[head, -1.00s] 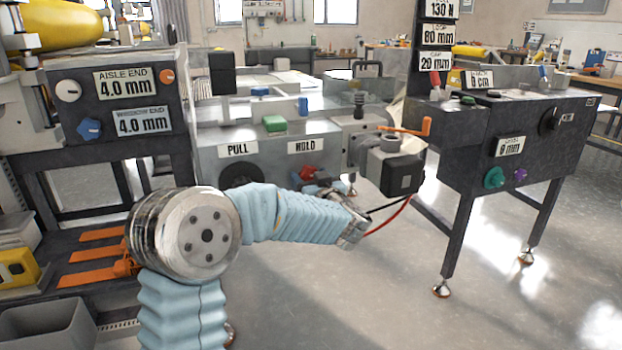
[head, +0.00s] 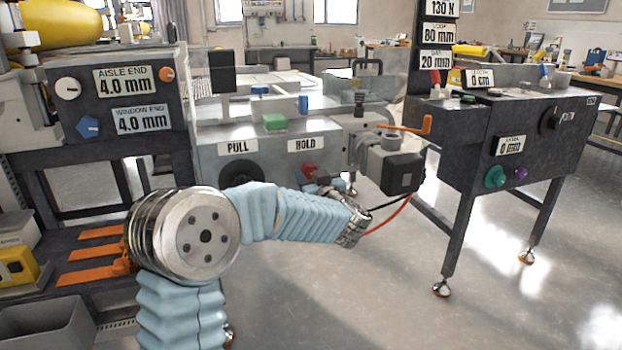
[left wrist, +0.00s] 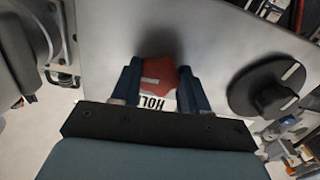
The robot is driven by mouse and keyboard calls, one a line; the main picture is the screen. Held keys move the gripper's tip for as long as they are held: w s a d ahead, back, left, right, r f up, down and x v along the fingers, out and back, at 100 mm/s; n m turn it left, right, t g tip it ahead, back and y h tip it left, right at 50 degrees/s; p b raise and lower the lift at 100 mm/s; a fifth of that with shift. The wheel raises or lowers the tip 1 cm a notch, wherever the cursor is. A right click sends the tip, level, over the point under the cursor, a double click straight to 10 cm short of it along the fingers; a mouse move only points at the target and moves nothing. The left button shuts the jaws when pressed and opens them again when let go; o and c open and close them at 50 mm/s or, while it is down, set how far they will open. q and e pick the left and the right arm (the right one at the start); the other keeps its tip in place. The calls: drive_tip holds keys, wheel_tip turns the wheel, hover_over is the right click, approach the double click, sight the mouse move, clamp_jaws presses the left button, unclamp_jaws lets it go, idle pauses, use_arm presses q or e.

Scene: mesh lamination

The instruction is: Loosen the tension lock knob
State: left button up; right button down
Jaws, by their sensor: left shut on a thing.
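The tension lock knob appears to be the red lobed knob (head: 308,170) below the HOLD label on the grey machine front. In the left wrist view the red knob (left wrist: 158,76) sits between the two dark blue fingers of my left gripper (left wrist: 161,82), which is shut on it. A pale index mark shows on the knob's face. In the head view my left gripper (head: 318,183) reaches up to the knob, and my wrist partly hides it. My right gripper is not in view.
A round black knob (left wrist: 265,92) is beside the red one, under the PULL label (head: 238,147) in the head view.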

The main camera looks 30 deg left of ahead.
use_arm(q)
drive_tip(key=shift+w+d+n+b, duration=0.1)
drive_tip(key=shift+d+n+b, duration=0.05)
drive_tip(key=shift+n+b, duration=7)
drive_tip(key=n+p, duration=0.2)
drive_tip(key=n, duration=0.1)
drive_tip(key=shift+p, duration=0.3)
drive_tip(key=o, duration=1.1)
drive_tip(key=shift+r, duration=0.1)
drive_tip(key=shift+c, duration=0.2)
drive_tip(key=v, duration=1.3)
drive_tip(key=shift+s+d+p, duration=0.3)
drive_tip(key=shift+p, duration=0.1)
